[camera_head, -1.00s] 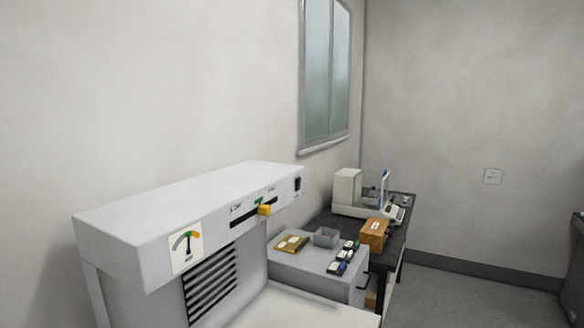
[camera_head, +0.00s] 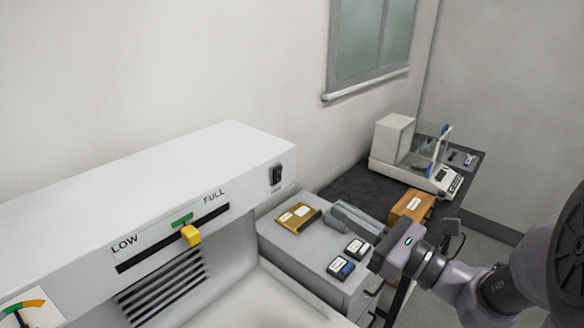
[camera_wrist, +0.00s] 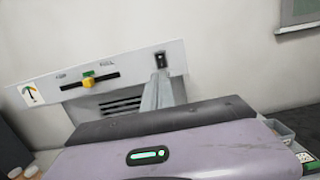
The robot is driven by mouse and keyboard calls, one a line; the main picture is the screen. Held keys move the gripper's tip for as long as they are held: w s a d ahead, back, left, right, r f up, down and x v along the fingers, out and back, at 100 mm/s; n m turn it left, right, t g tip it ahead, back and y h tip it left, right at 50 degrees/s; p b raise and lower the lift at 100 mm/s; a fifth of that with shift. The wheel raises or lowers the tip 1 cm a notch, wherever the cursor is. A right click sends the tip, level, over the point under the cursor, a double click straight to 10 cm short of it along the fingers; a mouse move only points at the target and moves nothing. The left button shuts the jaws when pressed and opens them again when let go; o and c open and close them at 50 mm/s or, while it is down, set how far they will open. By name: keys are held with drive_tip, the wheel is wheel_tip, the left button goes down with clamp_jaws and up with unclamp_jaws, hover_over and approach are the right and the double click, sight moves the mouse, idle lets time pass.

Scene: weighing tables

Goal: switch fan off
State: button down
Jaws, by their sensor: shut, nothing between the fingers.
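The white fume hood (camera_head: 130,190) stands at left with a dark rocker switch (camera_head: 276,174) on the right end of its front panel. The label under the switch is too small to read. The switch also shows in the wrist view (camera_wrist: 161,60), just beyond my fingertips. A slider with a yellow knob (camera_head: 191,235) sits between LOW and FULL, beside a green mark. My gripper (camera_head: 336,208) is shut and empty, right of the switch and apart from it in the head view. In the wrist view, my grey fingers (camera_wrist: 158,84) point towards the panel, just below the switch.
A grey cabinet (camera_head: 290,243) right of the hood holds a yellow packet (camera_head: 298,217) and small dark boxes (camera_head: 341,268). Behind stand a wooden box (camera_head: 412,205) and a balance (camera_head: 425,175) on a dark table. The wall runs close behind the hood.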

drive_tip(key=p, duration=0.1)
approach(277, 173)
drive_tip(key=x, duration=0.6)
drive_tip(key=shift+w+a, duration=0.25)
drive_tip(key=shift+w, duration=0.05)
